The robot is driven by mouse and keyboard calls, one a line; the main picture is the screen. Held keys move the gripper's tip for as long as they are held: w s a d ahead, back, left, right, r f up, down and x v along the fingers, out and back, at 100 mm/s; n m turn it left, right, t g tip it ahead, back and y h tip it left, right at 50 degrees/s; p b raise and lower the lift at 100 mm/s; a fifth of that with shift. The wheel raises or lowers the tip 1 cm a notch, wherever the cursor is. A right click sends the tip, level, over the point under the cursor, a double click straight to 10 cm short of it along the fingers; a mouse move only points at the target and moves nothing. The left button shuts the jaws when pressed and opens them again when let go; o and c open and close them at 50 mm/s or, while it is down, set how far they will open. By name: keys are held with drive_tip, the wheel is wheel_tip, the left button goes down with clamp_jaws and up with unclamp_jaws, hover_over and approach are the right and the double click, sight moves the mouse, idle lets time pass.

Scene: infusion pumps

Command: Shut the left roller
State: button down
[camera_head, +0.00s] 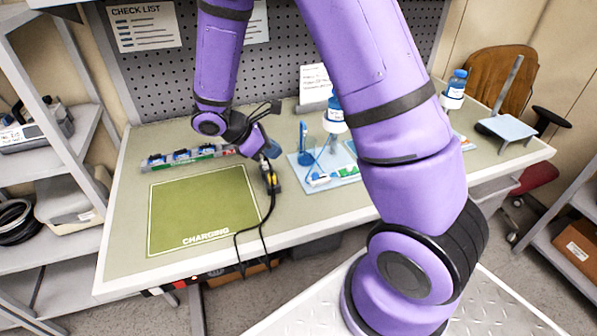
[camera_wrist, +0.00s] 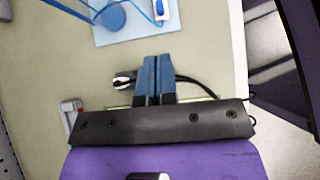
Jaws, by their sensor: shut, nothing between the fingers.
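The left light-blue tray (camera_head: 345,178) stands on the workbench right of my gripper (camera_head: 272,152). A small white-and-blue piece (camera_head: 319,179), which looks like the roller, lies near the tray's front left. A blue-and-white piece also shows at the top of the wrist view (camera_wrist: 162,10), on the tray (camera_wrist: 112,36). I cannot tell the roller's wheel position. My gripper's blue fingers (camera_wrist: 157,60) are pressed together, empty, and apart from the tray. They are over the bench, beside a black cable. My arm hides part of the set-up behind it.
A blue-capped bottle (camera_head: 334,115) hangs above the left tray; another bottle (camera_head: 455,88) is at the right. A power strip (camera_head: 185,157) lies at the back left. The green charging mat (camera_head: 200,212) is clear. Black cables (camera_head: 240,240) hang over the bench's front edge.

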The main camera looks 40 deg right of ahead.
sight(313, 174)
drive_tip(key=shift+w+a+f, duration=0.1)
drive_tip(key=shift+a+f, duration=0.05)
drive_tip(key=shift+f, duration=0.05)
drive_tip(key=x, duration=1.4)
drive_tip(key=shift+r, duration=0.1)
drive_tip(key=shift+s+d, duration=0.3)
drive_tip(key=shift+d, duration=0.6)
drive_tip(key=shift+s+d, duration=0.3)
drive_tip(key=shift+d, duration=0.55)
